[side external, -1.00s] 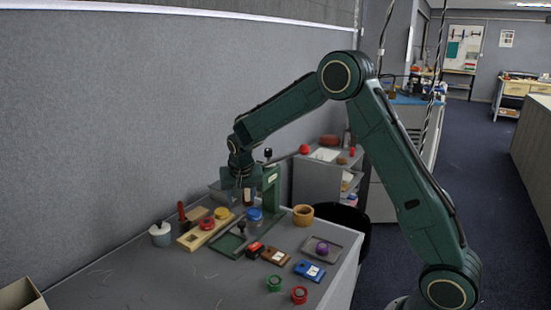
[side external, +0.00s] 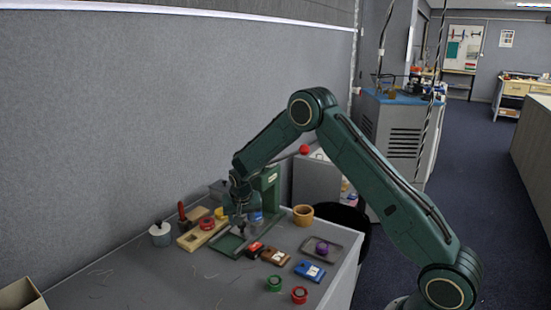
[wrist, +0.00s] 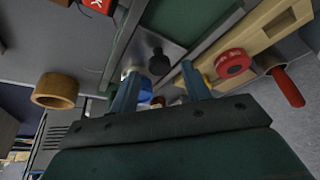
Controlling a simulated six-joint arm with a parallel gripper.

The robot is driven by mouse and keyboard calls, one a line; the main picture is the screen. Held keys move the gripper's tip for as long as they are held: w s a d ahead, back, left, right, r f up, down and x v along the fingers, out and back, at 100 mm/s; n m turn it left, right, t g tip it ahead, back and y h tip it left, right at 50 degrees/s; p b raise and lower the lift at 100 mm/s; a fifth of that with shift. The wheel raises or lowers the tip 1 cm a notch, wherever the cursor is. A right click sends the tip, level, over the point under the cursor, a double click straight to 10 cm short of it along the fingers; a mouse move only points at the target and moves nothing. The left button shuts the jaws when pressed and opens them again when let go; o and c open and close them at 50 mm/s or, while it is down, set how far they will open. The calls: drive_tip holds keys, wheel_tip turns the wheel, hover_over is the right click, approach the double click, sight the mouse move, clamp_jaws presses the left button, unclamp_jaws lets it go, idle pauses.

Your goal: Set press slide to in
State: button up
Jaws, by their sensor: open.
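The green press (side external: 267,181) stands at the back of the table, with a lever ending in a red ball (side external: 304,149). Its slide is a grey metal plate (wrist: 178,49) between green rails, with an upright black knob (wrist: 157,62) on it in the wrist view. The green frame (side external: 228,246) of the slide reaches out in front of the press. My gripper (side external: 242,228) is low over the slide, pointing down. In the wrist view my gripper (wrist: 160,72) is open, its fingers either side of the knob in the picture; contact cannot be told.
A wooden rack (side external: 203,233) with a red round piece (side external: 207,223) lies left of the slide. A blue-lidded jar (side external: 255,215) is close behind my gripper.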

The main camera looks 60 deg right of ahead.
sight(248, 222)
drive_tip(key=shift+x, duration=0.75)
clamp_jaws()
drive_tip(key=shift+d, duration=1.8)
unclamp_jaws()
drive_tip(key=shift+a+r, duration=0.1)
drive_tip(key=v, duration=1.3)
drive_tip(key=shift+r, duration=0.25)
